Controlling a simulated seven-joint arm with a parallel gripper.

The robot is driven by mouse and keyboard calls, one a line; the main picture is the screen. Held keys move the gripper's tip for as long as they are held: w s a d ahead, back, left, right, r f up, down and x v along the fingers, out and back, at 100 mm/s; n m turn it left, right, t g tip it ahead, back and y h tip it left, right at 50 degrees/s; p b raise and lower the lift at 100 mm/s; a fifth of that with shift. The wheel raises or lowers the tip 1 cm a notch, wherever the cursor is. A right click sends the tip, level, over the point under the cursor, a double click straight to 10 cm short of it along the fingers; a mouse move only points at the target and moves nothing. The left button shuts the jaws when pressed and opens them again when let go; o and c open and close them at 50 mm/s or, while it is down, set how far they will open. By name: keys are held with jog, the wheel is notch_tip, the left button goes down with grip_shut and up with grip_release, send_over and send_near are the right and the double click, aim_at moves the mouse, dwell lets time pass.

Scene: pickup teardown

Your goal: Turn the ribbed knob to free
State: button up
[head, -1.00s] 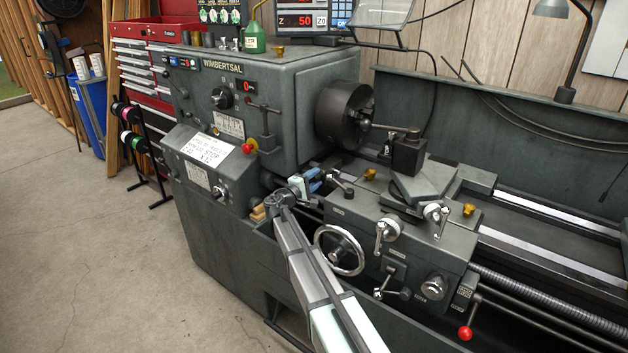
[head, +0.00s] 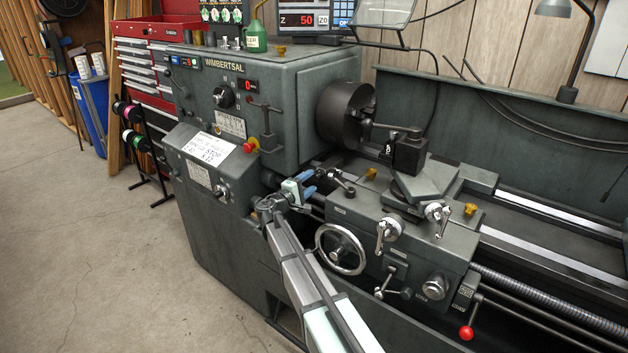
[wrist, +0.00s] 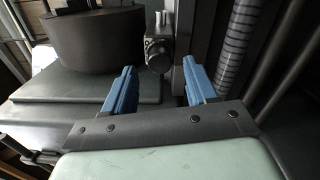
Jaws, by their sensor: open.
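My gripper (head: 313,183) has two blue fingers, spread apart and empty. In the head view it is in front of the lathe, between the headstock (head: 265,85) and the carriage. In the wrist view the fingers (wrist: 160,90) point toward a dark round-ended part with a pale stub (wrist: 158,52), which shows beyond and between them; I cannot tell if it is a knob. Dark round knobs show on the headstock's upper front (head: 223,97), the lower panel (head: 221,191) and the carriage apron (head: 434,287). Their ribs are too small to make out, so I cannot tell which is the ribbed knob.
The chuck (head: 341,110) and tool post (head: 408,152) stand behind my gripper. A handwheel (head: 340,249) and crank handles (head: 389,228) stick out close to my arm. A red-tipped lever (head: 466,332) hangs at the right. Floor is open at the left.

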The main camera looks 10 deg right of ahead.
jog(key=v, duration=1)
jog(key=shift+f, duration=0.15)
